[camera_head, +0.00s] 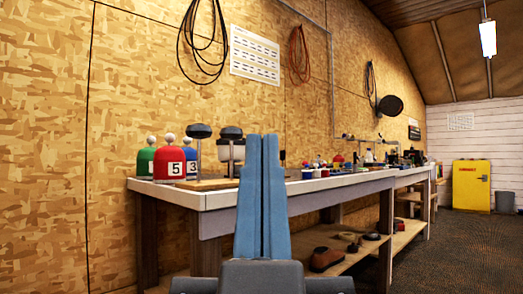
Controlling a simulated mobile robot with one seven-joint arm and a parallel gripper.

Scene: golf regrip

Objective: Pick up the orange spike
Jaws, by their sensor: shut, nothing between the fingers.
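My gripper (262,140) stands upright in the lower middle of the head view. Its two long blue fingers lie together, shut and empty, above a dark body. The fingers stand in front of the workbench (240,194) and hide part of its top and front. I cannot make out an orange spike in this view. The small items along the far part of the bench are too small to tell apart.
Red (171,161), green and blue covers with numbers stand at the bench's left end, beside a wooden board (205,185) with dark-topped posts. Shoes (325,259) lie on the lower shelf. A yellow cabinet (471,185) stands far right. The carpet (465,250) at right is clear.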

